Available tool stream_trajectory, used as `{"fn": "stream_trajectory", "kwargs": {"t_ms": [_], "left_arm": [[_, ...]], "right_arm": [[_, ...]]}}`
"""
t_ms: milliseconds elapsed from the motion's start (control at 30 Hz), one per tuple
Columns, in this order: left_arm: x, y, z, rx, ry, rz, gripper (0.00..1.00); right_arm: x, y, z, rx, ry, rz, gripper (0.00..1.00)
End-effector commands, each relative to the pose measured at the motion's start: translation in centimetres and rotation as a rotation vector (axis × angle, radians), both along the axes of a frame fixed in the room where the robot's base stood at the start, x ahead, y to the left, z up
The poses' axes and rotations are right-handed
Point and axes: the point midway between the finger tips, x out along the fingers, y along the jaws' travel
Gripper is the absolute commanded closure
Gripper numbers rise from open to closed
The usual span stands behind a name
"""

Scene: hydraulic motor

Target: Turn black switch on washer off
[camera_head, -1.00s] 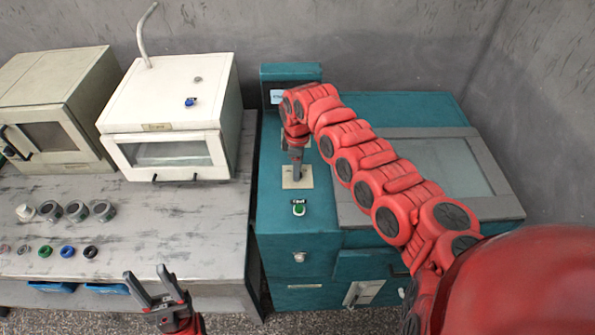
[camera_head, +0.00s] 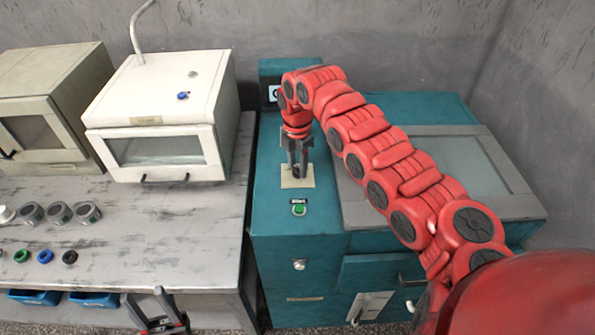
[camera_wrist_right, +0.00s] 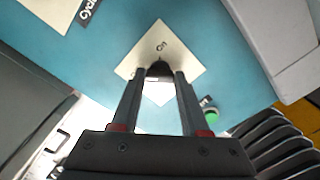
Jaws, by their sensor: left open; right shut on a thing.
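The teal washer (camera_head: 290,248) stands right of the table. On its top is a pale switch plate (camera_head: 306,181); in the right wrist view the plate (camera_wrist_right: 186,50) carries the label "On". My right gripper (camera_head: 297,172) points down at this plate and is shut on the black switch (camera_wrist_right: 160,69), whose dark tip shows between the fingertips (camera_wrist_right: 167,74). The fingers hide most of the switch, so I cannot tell its setting. My left gripper (camera_head: 148,308) is open and empty, low in front of the table.
A green start button (camera_head: 299,209) sits just in front of the switch plate. A grey-framed lid (camera_head: 440,165) lies to the right. The table (camera_head: 150,222) at left carries a white oven (camera_head: 165,110), a second cabinet (camera_head: 45,105) and several small round parts.

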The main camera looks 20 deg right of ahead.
Motion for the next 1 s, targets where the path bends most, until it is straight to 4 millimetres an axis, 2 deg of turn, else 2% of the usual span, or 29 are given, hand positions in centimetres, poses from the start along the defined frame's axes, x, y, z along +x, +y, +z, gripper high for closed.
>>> {"fn": "stream_trajectory", "kwargs": {"t_ms": [33,233,800,833,1000], "left_arm": [[-0.01,0.0,-0.7,0.0,0.0,0.0,0.5],[0.0,0.0,-1.44,0.0,0.0,0.0,0.5],[0.0,0.0,-1.66,0.0,0.0,0.0,0.5],[0.0,0.0,-1.64,0.0,0.0,0.0,0.5],[-0.01,0.0,-1.65,0.0,0.0,0.0,0.5]], "right_arm": [[0.02,0.02,-0.32,0.0,-0.001,0.023,1.0],[0.03,0.06,-0.11,0.001,-0.002,0.093,1.0],[0.04,0.05,0.09,0.001,-0.002,0.125,1.0],[0.04,0.05,0.09,0.001,-0.002,0.125,0.53],[0.03,0.03,0.07,0.0,-0.001,0.124,0.25]]}}
